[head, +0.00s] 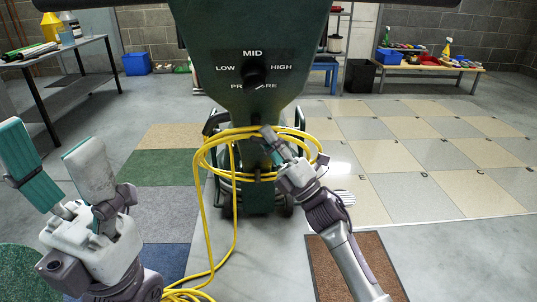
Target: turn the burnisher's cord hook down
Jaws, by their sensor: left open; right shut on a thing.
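The burnisher (245,75) is a dark green machine with a pressure dial, standing straight ahead. A yellow cord (206,165) hangs in wide loops across its front, and a length runs down to the floor. My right gripper (268,138) is at the top of the loops, in the middle of the burnisher's front. It is shut on what looks like the upper cord hook, which its fingers mostly hide; I cannot tell which way the hook points. My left gripper (48,138) is open and empty at the left, well apart from the burnisher.
A brown mat (354,268) lies at lower right, and slack cord lies on the floor at bottom centre. A table (65,52) with bottles stands at left. A bench (425,66) is at back right. Tiled floor (410,165) at right is clear.

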